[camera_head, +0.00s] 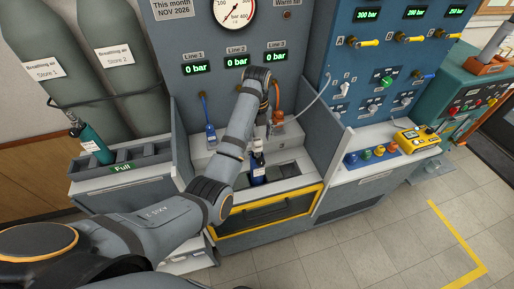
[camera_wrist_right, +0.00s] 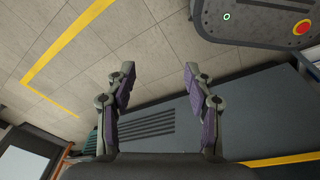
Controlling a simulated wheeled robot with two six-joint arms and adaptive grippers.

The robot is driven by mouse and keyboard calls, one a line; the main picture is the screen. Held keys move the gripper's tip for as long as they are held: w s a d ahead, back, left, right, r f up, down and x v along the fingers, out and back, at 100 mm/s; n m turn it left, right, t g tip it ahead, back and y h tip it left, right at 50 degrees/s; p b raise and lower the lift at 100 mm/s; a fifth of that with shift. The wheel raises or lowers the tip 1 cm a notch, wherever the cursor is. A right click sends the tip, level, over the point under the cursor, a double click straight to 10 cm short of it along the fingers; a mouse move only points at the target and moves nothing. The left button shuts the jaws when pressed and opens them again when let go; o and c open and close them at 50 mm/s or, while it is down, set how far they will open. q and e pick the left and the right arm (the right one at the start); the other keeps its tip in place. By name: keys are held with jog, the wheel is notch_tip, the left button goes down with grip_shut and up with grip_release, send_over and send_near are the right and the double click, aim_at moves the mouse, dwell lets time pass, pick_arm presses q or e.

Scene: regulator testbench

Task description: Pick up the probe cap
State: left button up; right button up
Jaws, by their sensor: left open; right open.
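I cannot single out the probe cap with certainty in either view. My right gripper (camera_wrist_right: 158,80) is open and empty in the right wrist view, over tiled floor and beside a dark panel.
A yellow device (camera_head: 417,138) sits on the right bench. A green bottle (camera_head: 92,142) leans in the left rack (camera_head: 150,161). Hoses hang from the back panel, a blue one (camera_head: 209,125) on the left. Divider walls (camera_head: 333,158) flank the middle bay. The floor in front is clear.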

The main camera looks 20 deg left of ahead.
aim_at(257, 140)
pick_arm(q)
notch_tip(257, 140, down, 3)
jog(key=shift+f+b, duration=0.1)
jog(key=shift+b, duration=0.25)
jog(key=c, duration=0.6)
grip_shut()
pick_arm(e)
jog(key=shift+s+d+f, duration=0.15)
jog(key=shift+s+f, duration=0.9)
jog(key=shift+s, duration=0.15)
